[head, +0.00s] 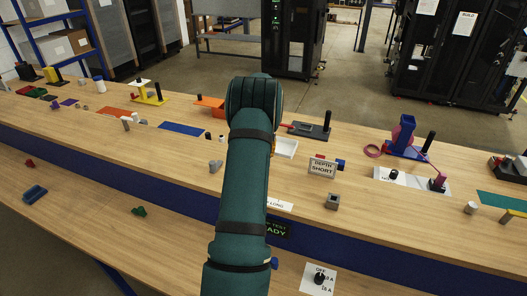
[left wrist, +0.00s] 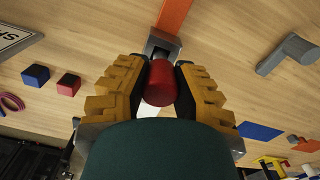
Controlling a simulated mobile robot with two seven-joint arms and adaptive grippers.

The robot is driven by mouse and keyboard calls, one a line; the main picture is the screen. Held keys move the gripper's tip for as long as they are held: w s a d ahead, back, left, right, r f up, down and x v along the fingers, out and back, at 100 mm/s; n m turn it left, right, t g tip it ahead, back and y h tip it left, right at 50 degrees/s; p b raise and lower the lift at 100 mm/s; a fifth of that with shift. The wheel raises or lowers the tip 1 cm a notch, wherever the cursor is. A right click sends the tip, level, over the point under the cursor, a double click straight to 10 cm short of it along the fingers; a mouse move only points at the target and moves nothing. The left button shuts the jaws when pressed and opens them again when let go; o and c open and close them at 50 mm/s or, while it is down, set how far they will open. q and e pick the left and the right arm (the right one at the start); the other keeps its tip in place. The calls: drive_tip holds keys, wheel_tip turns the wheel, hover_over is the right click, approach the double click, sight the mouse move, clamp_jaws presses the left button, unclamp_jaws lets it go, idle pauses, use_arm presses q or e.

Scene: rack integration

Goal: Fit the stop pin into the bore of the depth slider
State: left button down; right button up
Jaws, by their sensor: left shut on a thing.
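The stop pin (left wrist: 159,84) appears to be the red cylinder in the left wrist view. My left gripper (left wrist: 160,88) is shut on it, with yellow fingers on both sides. Just beyond the pin's end is a grey block (left wrist: 162,42) with an orange strip (left wrist: 174,14) running from it, which looks like the depth slider. I cannot tell whether the pin touches the block, and the bore is not clearly visible. In the head view my teal arm hides the left gripper and the pin. My right gripper is in neither view.
A sign reading DEPTH SHORT (head: 322,167) stands right of my arm, near a blue block (head: 340,164). A white tray (head: 286,148) and a dark base with a black post (head: 309,131) lie close by. A grey peg (left wrist: 288,53) shows in the wrist view.

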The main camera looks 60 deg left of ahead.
use_arm(q)
drive_tip(key=shift+f+b, duration=0.45)
drive_tip(key=shift+f, duration=0.35)
drive_tip(key=c, duration=0.8)
unclamp_jaws()
wheel_tip(320, 180, up, 12)
drive_tip(key=shift+w+a+r, duration=0.1)
